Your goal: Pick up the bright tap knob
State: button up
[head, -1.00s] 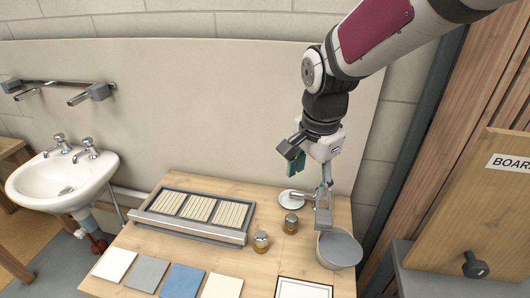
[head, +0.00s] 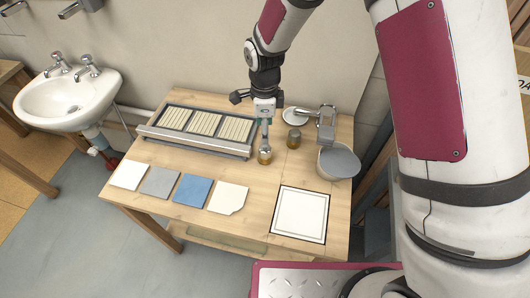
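Two small brass-coloured tap knobs stand on the wooden table. The brighter, pale-topped knob (head: 265,155) is the front left one of the pair, and the darker knob (head: 293,138) stands just behind it to the right. My gripper (head: 265,142) points down directly over the bright knob, with its fingers at or just above the knob's top. The fingers are seen edge-on and very small, so I cannot tell whether they are open or touch the knob.
Right of the knobs are a metal tap fitting (head: 326,122) and a grey-lidded round container (head: 339,162). A slatted tray (head: 197,147) lies left. Several flat tiles (head: 191,189) line the front, beside a white framed square (head: 300,215). A sink (head: 66,98) stands far left.

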aim_at(265, 151)
notch_tip(265, 151, down, 10)
jog(key=shift+f+p, duration=0.2)
jog(key=shift+p, duration=0.15)
jog(key=c, duration=1.3)
